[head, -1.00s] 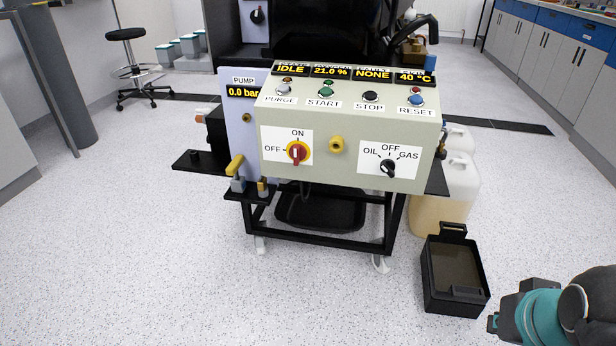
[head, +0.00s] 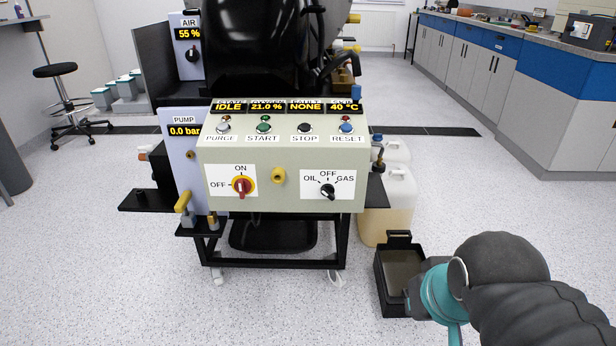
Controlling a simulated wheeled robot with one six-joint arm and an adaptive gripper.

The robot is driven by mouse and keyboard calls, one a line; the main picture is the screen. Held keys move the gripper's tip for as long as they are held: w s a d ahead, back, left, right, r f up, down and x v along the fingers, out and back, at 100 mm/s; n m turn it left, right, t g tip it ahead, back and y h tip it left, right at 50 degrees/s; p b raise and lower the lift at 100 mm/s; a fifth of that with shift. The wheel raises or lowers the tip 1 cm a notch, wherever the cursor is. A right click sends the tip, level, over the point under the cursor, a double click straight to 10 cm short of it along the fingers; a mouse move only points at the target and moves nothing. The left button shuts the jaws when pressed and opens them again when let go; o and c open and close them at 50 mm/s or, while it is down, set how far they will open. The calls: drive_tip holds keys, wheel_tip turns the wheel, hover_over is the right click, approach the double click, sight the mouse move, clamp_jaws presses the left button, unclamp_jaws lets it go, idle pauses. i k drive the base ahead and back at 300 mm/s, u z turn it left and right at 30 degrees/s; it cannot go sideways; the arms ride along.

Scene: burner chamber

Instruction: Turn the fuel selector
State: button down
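The fuel selector (head: 327,191) is a small black knob on a white plate marked OIL, OFF and GAS. It sits at the lower right of the pale control panel's front (head: 282,205). Its grip looks tilted, upper left to lower right; the mark it points at is too small to tell for sure. My gripper (head: 412,300) is at the lower right, well to the right of the knob and apart from it, in front of a black bin in the picture. Its fingers are mostly hidden by my wrist, so its opening does not show.
A red and yellow ON/OFF switch (head: 241,186) and a yellow fitting (head: 278,176) are left of the knob. Displays read IDLE, 21.0 %, NONE, 40 °C. The black bin (head: 385,295) and canisters (head: 399,195) stand on the floor at right. The floor before the panel is clear.

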sight(327, 191)
drive_tip(key=z, duration=0.95)
drive_tip(key=k, duration=0.85)
drive_tip(key=u, duration=0.95)
drive_tip(key=i, duration=0.5)
